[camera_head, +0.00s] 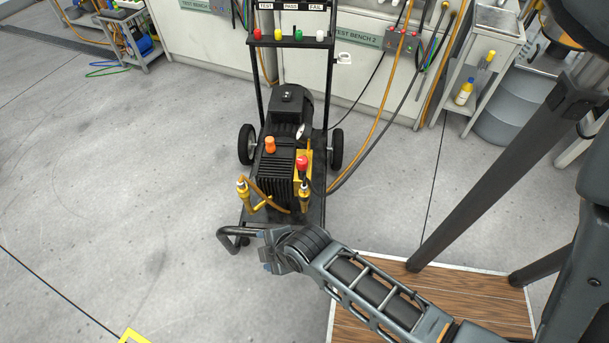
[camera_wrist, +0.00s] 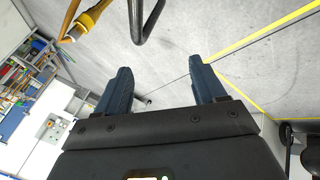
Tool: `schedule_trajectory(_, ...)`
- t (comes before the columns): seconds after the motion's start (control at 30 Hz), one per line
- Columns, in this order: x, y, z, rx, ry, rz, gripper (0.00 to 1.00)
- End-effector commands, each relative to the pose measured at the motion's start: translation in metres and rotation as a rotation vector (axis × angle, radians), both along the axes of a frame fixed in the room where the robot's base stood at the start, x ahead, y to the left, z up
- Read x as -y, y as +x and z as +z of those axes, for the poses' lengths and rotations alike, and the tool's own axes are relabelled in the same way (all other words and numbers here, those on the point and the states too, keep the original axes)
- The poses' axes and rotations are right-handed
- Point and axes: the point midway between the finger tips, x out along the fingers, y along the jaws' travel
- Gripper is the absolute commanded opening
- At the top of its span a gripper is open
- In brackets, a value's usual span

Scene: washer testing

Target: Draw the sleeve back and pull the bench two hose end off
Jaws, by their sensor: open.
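The pump unit (camera_head: 283,165) stands on a black wheeled cart in the head view. A brass hose coupling (camera_head: 304,196) is at its right front, and another brass coupling (camera_head: 243,187) is at its left front. The wrist view shows one yellow coupling (camera_wrist: 88,22) with a hose at the top left; I cannot tell which one. My gripper (camera_wrist: 160,82) is open and empty, in front of the cart, apart from the couplings.
The cart's bent black handle (camera_head: 232,240) is close to my gripper and shows at the top of the wrist view (camera_wrist: 147,25). A wooden board (camera_head: 455,290) lies at the lower right. A grey drum (camera_head: 505,115) stands at the right. The floor at left is clear.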

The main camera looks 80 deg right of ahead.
Motion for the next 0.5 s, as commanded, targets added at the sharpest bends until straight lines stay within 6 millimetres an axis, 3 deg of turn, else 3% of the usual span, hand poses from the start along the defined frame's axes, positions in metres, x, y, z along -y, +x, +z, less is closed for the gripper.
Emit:
schedule_trajectory(0.03, 0.024, 0.011, -0.011, -0.054, -0.016, 0.027, 0.7)
schedule_trajectory(0.1, 0.051, 0.018, -0.025, -0.138, -0.029, 0.088, 0.7)
schedule_trajectory(0.23, 0.109, 0.021, -0.042, -0.289, -0.032, 0.21, 0.7)
schedule_trajectory(0.4, 0.186, -0.001, -0.05, -0.459, 0.004, 0.37, 0.7)
schedule_trajectory(0.5, 0.218, -0.019, -0.049, -0.525, 0.036, 0.444, 0.7)
